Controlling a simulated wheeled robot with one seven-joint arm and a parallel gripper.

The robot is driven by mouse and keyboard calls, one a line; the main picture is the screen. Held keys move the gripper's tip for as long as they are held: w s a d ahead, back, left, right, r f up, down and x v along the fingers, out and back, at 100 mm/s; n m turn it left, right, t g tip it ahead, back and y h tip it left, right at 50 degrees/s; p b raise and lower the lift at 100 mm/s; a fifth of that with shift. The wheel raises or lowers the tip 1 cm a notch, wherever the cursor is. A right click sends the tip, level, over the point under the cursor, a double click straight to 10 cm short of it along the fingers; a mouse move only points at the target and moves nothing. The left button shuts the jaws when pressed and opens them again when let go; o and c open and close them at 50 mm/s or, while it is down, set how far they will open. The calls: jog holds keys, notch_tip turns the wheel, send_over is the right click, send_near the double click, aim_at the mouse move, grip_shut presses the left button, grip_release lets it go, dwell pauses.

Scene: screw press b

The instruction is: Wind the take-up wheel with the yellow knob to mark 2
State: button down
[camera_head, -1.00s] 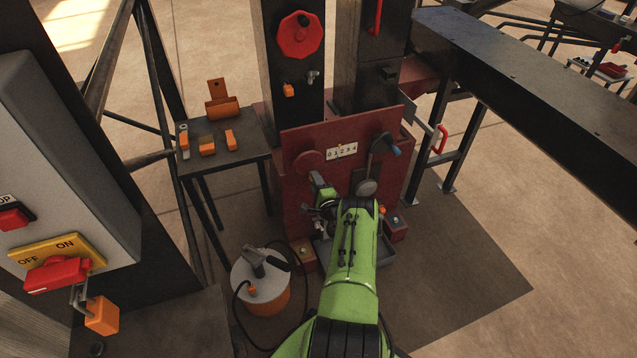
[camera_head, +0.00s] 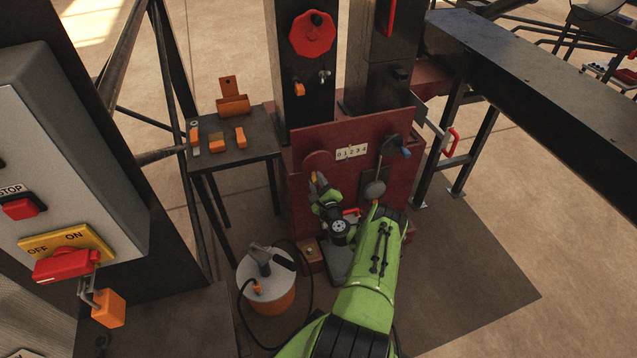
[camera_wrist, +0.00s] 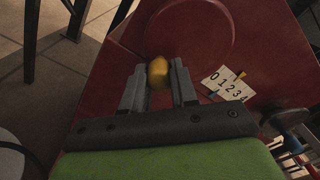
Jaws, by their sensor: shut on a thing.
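The take-up wheel is a dark red disc (camera_head: 318,160) on the red front panel, left of the number card. It also shows in the wrist view (camera_wrist: 190,32) as a large disc of nearly the panel's colour. The yellow knob (camera_wrist: 157,72) is between my two fingertips, near the wheel's lower left edge. My gripper (camera_wrist: 158,84) is shut on this knob; in the head view my gripper (camera_head: 318,181) is just below the wheel. The white number card (camera_wrist: 229,85) reads 0 to 4.
A blue-handled crank (camera_head: 404,152) and a round grey piece (camera_head: 374,189) are right of the card. A side table (camera_head: 235,150) with orange items stands left. A bucket-like canister (camera_head: 267,282) with a hose stands on the floor in front.

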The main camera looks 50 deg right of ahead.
dwell(0.4)
jog(key=c, duration=0.9)
grip_release()
jog(key=p+v, duration=0.5)
jog(key=v, duration=1)
jog(key=shift+s+a+f, duration=0.1)
jog(key=shift+s+a, duration=0.1)
jog(key=shift+s, duration=0.15)
